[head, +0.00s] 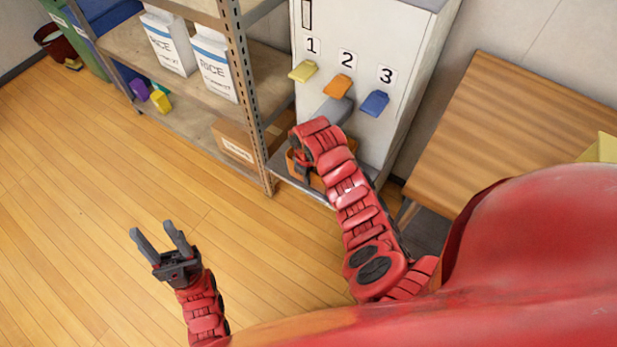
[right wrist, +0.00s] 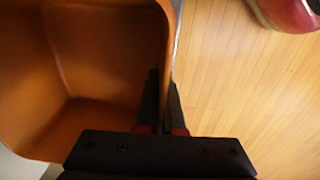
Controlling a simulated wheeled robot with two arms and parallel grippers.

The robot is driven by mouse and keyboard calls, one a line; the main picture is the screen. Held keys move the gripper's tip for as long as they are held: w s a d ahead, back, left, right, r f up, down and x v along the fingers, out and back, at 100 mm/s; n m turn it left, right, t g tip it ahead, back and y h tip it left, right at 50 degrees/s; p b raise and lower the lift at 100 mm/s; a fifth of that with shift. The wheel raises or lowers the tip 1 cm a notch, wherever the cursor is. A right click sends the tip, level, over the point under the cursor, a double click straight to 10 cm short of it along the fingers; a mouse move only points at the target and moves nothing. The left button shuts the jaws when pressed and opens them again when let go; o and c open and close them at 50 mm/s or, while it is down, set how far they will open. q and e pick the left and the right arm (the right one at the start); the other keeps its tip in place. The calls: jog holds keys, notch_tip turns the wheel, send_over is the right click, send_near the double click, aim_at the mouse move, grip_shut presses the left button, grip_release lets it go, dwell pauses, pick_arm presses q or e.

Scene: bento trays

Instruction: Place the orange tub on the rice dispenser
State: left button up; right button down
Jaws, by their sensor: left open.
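The orange tub (head: 317,182) is at the base of the rice dispenser (head: 346,110), above its low front ledge, mostly hidden behind my right arm. Whether it rests on the ledge cannot be told. In the right wrist view the tub (right wrist: 100,60) fills the left side and its visible inside is empty. My right gripper (right wrist: 164,90) has one finger inside the tub and one outside, close together on its wall. In the head view the right fingers are largely hidden. My left gripper (head: 161,236) is open and empty over the floor.
The dispenser has yellow (head: 303,70), orange (head: 337,86) and blue (head: 375,103) levers numbered 1 to 3. A shelf rack (head: 240,90) with rice bags (head: 215,68) and a cardboard box (head: 233,140) stands left. A wooden table (head: 510,130) stands right. The floor at left is clear.

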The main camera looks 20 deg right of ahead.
jog(key=shift+f, duration=0.1)
jog(key=c, duration=1)
grip_release()
jog(key=shift+c, duration=0.2)
notch_tip(320, 180, up, 7)
jog(key=shift+r, duration=0.1)
jog(key=r+p, duration=0.3)
jog(key=r, duration=0.2)
jog(key=shift+s+a+p, duration=0.15)
jog(key=shift+a+p, duration=0.05)
jog(key=shift+p, duration=0.2)
